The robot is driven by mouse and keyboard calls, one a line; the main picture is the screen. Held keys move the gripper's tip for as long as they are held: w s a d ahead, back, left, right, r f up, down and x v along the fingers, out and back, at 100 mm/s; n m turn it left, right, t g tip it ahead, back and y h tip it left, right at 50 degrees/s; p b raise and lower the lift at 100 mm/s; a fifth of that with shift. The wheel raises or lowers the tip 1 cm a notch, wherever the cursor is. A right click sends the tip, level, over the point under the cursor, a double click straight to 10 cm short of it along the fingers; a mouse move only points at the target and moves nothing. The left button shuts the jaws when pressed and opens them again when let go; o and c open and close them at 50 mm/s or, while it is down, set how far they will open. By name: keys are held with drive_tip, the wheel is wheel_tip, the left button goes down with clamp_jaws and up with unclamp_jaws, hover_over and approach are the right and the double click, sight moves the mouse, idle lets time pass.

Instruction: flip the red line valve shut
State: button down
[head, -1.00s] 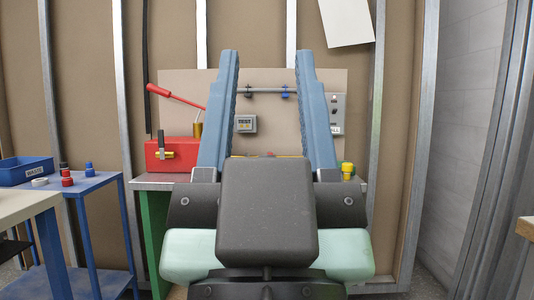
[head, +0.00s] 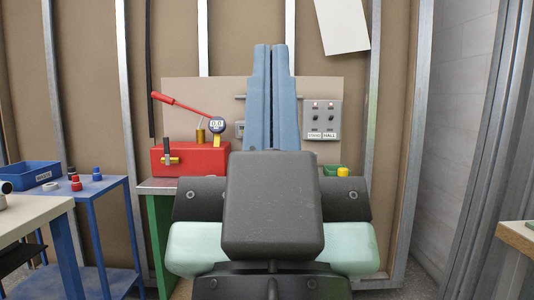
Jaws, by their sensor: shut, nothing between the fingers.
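My gripper (head: 271,48) is upright in the middle of the head view, its two blue fingers together and empty. Left of it, a red test-pump box (head: 208,160) stands on the bench, with a long red lever (head: 180,103) rising to the upper left. A small brass valve (head: 172,160) with an upright dark handle (head: 166,145) is on the box's front left. I cannot tell for sure that this is the red line valve. A round dial gauge (head: 217,125) reading 0.0 stands above the box. My fingers hide most of the pipe and board behind them.
A grey switch box (head: 322,120) is on the beige board (head: 190,88), right of my fingers. A yellow-capped item (head: 343,172) sits at the bench's right. A blue bin (head: 30,174) and small red and blue caps (head: 76,184) are on the blue table at left.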

wheel_tip(320, 180, up, 36)
drive_tip(key=p, duration=3.4)
drive_tip(key=shift+r, duration=0.15)
drive_tip(key=shift+w, duration=0.1)
